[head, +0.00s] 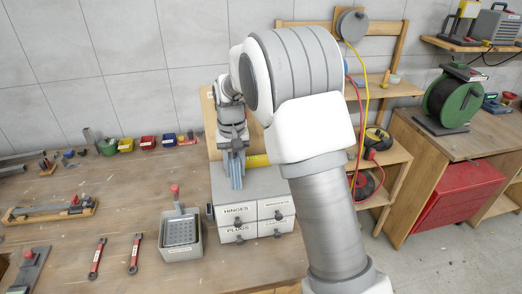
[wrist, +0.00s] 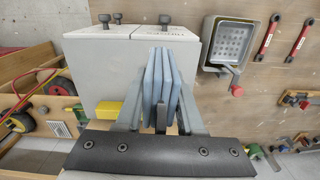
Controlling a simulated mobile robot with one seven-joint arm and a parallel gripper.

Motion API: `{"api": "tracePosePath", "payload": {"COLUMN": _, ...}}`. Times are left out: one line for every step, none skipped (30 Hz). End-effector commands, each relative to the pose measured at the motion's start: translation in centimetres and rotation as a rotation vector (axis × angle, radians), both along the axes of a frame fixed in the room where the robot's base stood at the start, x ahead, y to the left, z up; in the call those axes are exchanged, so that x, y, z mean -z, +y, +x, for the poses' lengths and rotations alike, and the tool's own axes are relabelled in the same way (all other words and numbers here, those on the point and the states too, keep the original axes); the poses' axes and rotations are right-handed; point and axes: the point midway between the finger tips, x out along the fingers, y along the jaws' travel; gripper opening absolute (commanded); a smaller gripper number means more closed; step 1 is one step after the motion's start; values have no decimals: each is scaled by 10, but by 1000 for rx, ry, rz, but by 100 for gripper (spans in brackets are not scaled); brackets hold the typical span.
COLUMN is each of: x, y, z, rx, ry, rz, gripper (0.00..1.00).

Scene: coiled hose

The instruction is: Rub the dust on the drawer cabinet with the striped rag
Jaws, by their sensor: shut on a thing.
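The grey drawer cabinet (head: 219,190) stands on the workbench, with labelled drawers such as HINGES and PLUGS. It also shows in the wrist view (wrist: 108,78). My gripper (head: 237,168) is over the left rear of the cabinet top, pointing down. In the wrist view my gripper (wrist: 160,100) is shut on the folded blue striped rag (wrist: 162,75). The rag hangs between the fingers at the cabinet top; I cannot tell whether it touches. I cannot make out the dust; my arm and the rag hide part of the top.
A yellow object (head: 258,160) lies at the back of the cabinet top, near the rag. A grey tray with a red-handled tool (head: 180,232) stands left of the cabinet. Two red wrenches (head: 135,254) lie farther left. Coloured bins (head: 148,142) line the wall. Bench between is clear.

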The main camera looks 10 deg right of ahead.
Motion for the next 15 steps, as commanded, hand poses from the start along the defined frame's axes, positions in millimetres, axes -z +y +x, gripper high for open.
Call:
{"api": "tracePosePath", "payload": {"x": -8, "y": -1, "z": 0, "rx": 0, "ry": 0, "rz": 0, "gripper": 0}}
{"api": "tracePosePath", "payload": {"x": -11, "y": -1, "z": -1, "rx": 0, "ry": 0, "rz": 0, "gripper": 0}}
{"api": "tracePosePath", "payload": {"x": -14, "y": -2, "z": -1, "rx": 0, "ry": 0, "rz": 0, "gripper": 0}}
{"api": "tracePosePath", "payload": {"x": -17, "y": -2, "z": -1, "rx": 0, "ry": -1, "rz": 0, "gripper": 0}}
{"api": "tracePosePath", "payload": {"x": -19, "y": -3, "z": -1, "rx": 0, "ry": -1, "rz": 0, "gripper": 0}}
{"api": "tracePosePath", "payload": {"x": -23, "y": -3, "z": -2, "rx": 0, "ry": -1, "rz": 0, "gripper": 0}}
{"api": "tracePosePath", "payload": {"x": -25, "y": -4, "z": -2, "rx": 0, "ry": -1, "rz": 0, "gripper": 0}}
{"api": "tracePosePath", "payload": {"x": -28, "y": -4, "z": -2, "rx": 0, "ry": -1, "rz": 0, "gripper": 0}}
{"api": "tracePosePath", "payload": {"x": -30, "y": -4, "z": -2, "rx": 0, "ry": -1, "rz": 0, "gripper": 0}}
{"api": "tracePosePath", "payload": {"x": -32, "y": -5, "z": -3, "rx": 0, "ry": -1, "rz": 0, "gripper": 0}}
{"api": "tracePosePath", "payload": {"x": -33, "y": -5, "z": -3, "rx": 0, "ry": -1, "rz": 0, "gripper": 0}}
{"api": "tracePosePath", "payload": {"x": -34, "y": -5, "z": -3, "rx": 0, "ry": 0, "rz": 0, "gripper": 0}}
{"api": "tracePosePath", "payload": {"x": -34, "y": -5, "z": -3, "rx": 0, "ry": 0, "rz": 0, "gripper": 0}}
{"api": "tracePosePath", "payload": {"x": -34, "y": -5, "z": -3, "rx": 0, "ry": 0, "rz": 0, "gripper": 0}}
{"api": "tracePosePath", "payload": {"x": -34, "y": -5, "z": -3, "rx": 0, "ry": 0, "rz": 0, "gripper": 0}}
